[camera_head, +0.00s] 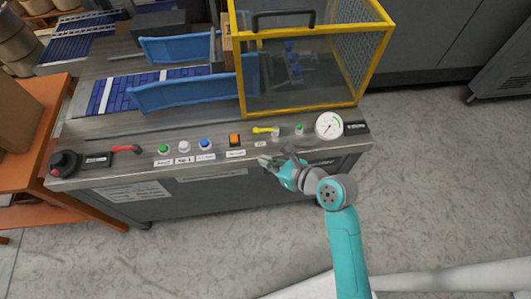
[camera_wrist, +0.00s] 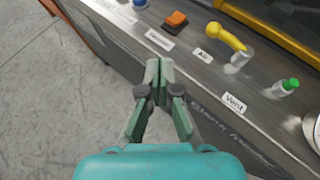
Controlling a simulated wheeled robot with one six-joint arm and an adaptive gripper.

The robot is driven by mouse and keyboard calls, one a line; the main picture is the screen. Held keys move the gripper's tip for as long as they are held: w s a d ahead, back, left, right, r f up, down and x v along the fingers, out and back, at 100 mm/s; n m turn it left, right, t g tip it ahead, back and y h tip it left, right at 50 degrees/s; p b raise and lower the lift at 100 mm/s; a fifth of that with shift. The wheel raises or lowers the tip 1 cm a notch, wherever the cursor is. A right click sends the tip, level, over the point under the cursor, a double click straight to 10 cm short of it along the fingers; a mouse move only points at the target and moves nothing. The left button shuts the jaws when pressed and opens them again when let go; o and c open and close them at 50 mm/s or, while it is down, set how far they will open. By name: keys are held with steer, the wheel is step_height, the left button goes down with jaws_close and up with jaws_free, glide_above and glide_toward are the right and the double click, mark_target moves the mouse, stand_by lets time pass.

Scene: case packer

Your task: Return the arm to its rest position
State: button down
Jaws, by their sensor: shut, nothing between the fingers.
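My arm is teal and grey and reaches up from the lower right in the head view. My gripper (camera_head: 266,161) is at the front edge of the machine's control panel (camera_head: 215,165), below the yellow lever. In the wrist view my gripper (camera_wrist: 152,70) is shut, its fingertips together with nothing between them. The fingertips appear close to the panel's front edge; whether they touch it I cannot tell.
The panel carries an orange switch (camera_wrist: 175,20), a yellow lever (camera_wrist: 228,37), a green-topped valve (camera_wrist: 287,85), a gauge (camera_head: 329,126) and several buttons. A yellow-framed guard (camera_head: 300,109) stands behind. An orange table (camera_head: 50,110) is at left. Floor (camera_head: 440,190) at right is clear.

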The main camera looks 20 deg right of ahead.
steer(key=shift+s+a+r, duration=0.1)
steer(key=shift+s+r, duration=0.2)
steer(key=shift+s, duration=0.2)
steer(key=s+d+f+n+t+h, duration=0.1)
steer(key=s+d+f+n+h, duration=0.15)
steer(key=s+n, duration=0.45)
steer(key=s+d+f+n+t+h, duration=0.1)
steer(key=s+d+f+n+h, duration=0.15)
steer(key=s+n, duration=0.45)
steer(key=s+r+n+t, duration=0.1)
steer(key=s+r+n, duration=0.3)
steer(key=s+n, duration=0.3)
steer(key=s+d+r+n+t+h, duration=0.1)
steer(key=s+r+n, duration=0.4)
steer(key=s+n, duration=0.3)
steer(key=shift+s+r+n+h, duration=0.25)
steer(key=shift+s+n+h, duration=0.05)
steer(key=shift+s, duration=0.5)
stand_by(1.3)
